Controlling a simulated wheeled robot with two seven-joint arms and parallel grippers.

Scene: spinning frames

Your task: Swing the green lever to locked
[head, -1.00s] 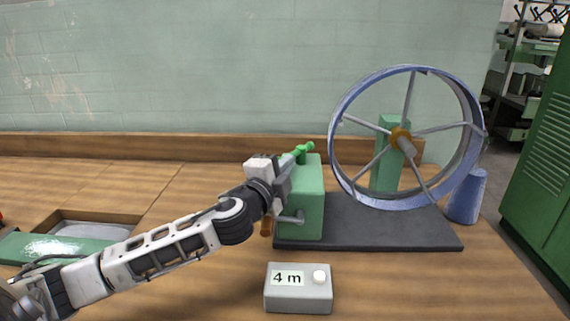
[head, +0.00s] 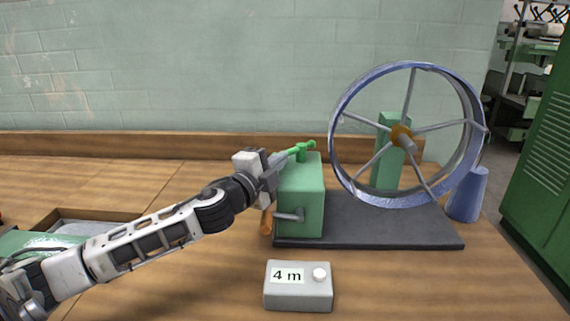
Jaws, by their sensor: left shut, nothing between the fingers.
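The green lever (head: 300,149) sits on top of the green box (head: 305,188), at the left end of the dark base plate. It slants, with its right end up near the top right of the box. My left gripper (head: 277,163) is at the box's upper left, by the lever's left end; its fingers look shut and hold nothing. Whether they touch the lever I cannot tell. Part of the lever's left end is hidden behind the gripper. My right gripper is not in view.
A blue spoked wheel (head: 345,150) stands on the dark base plate (head: 400,235), with a blue cone (head: 467,195) at its right. A grey crank handle (head: 290,216) sticks out of the box's front. A grey box marked "4 m" (head: 298,287) stands in front.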

